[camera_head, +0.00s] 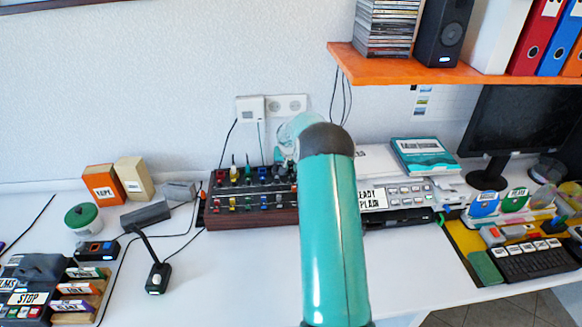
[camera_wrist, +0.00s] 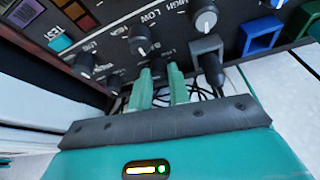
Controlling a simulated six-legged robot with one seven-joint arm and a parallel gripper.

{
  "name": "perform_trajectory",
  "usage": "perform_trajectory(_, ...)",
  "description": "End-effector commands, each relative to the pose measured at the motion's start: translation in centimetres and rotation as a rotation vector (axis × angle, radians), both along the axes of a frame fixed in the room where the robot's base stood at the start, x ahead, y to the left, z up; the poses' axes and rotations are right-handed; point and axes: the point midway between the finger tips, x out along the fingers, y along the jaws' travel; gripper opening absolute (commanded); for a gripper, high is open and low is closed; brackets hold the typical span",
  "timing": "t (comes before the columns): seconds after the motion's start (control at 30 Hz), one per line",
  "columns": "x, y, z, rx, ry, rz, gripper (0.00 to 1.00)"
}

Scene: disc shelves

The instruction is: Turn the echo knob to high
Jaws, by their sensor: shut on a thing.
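In the wrist view a dark control panel (camera_wrist: 110,35) carries several black knobs with pale tops. LOW and HIGH are printed near a knob (camera_wrist: 142,40) at the upper middle and a knob (camera_wrist: 204,20) to its right. My gripper (camera_wrist: 160,75) has its two teal fingers at the panel's lower middle, shut on a small dark knob (camera_wrist: 157,66) between the tips. The fingers hide most of this knob, and I cannot read its label or pointer.
In the wrist view a black plug (camera_wrist: 212,72) and dark cables are close right of the fingers. A blue square frame (camera_wrist: 260,35) is farther right. In the head view an orange shelf (camera_head: 450,68) hangs above. The white table (camera_head: 240,275) is clear in front of the mixer.

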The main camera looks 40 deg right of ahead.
Motion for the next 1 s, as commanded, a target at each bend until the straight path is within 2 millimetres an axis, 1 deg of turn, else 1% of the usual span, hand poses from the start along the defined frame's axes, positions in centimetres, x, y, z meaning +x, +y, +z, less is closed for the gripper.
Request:
perform_trajectory(0.23, -0.1, 0.0, -0.1, 0.001, 0.002, -0.001, 0.00)
perform_trajectory(0.27, -0.1, 0.0, -0.1, 0.001, 0.002, -0.001, 0.23)
perform_trajectory(0.3, -0.1, 0.0, -0.1, 0.001, 0.002, -0.001, 0.30)
perform_trajectory(0.37, -0.1, 0.0, -0.1, 0.001, 0.000, -0.001, 0.40)
perform_trajectory(0.63, 0.0, 0.0, 0.0, 0.000, 0.000, 0.000, 0.40)
perform_trajectory(0.73, -0.1, 0.1, 0.5, 0.000, 0.000, 0.000, 0.40)
perform_trajectory(0.87, -0.5, 0.6, 2.1, -0.001, -0.001, 0.000, 0.40)
perform_trajectory(1.0, -1.3, 1.4, 4.9, -0.001, -0.003, 0.000, 0.40)
